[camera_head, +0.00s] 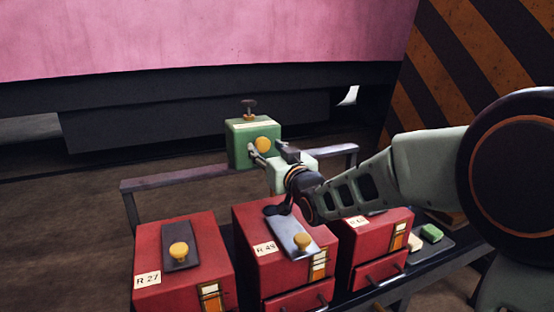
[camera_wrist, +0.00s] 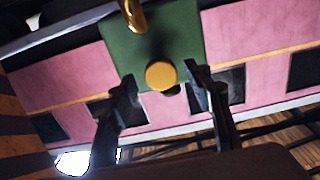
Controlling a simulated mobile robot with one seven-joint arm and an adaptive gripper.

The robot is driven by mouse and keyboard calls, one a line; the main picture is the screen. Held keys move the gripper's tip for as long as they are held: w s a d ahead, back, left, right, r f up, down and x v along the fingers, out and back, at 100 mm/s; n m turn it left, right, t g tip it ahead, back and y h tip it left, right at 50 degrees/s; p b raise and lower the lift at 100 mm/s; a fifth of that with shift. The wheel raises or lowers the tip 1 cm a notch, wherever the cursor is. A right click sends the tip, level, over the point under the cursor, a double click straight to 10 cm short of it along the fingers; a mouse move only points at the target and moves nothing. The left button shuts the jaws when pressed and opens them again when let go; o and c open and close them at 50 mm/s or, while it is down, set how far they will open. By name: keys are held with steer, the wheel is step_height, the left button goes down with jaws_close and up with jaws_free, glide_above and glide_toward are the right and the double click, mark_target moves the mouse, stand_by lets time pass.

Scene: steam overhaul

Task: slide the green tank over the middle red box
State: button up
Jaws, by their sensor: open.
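The green tank (camera_head: 240,137) is a box with a yellow round knob (camera_head: 263,144) on its near face and a small dark valve on top. It sits at the rail behind the red boxes. The middle red box (camera_head: 273,230), labelled R 49, has a grey plate with a yellow knob on top. My gripper (camera_head: 268,152) is at the tank's near face, beside the knob. In the wrist view the open fingers (camera_wrist: 157,84) stand on either side of the yellow knob (camera_wrist: 161,76), with the green tank (camera_wrist: 176,38) behind. I cannot tell whether they touch it.
A left red box (camera_head: 205,240), labelled R 27, and a right red box (camera_head: 385,238) flank the middle one. A grey rail (camera_head: 165,182) runs behind them. Small green and pale pieces (camera_head: 431,232) lie at the right. A pink panel (camera_head: 200,40) fills the background.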

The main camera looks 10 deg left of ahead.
steer(key=v, duration=0.9)
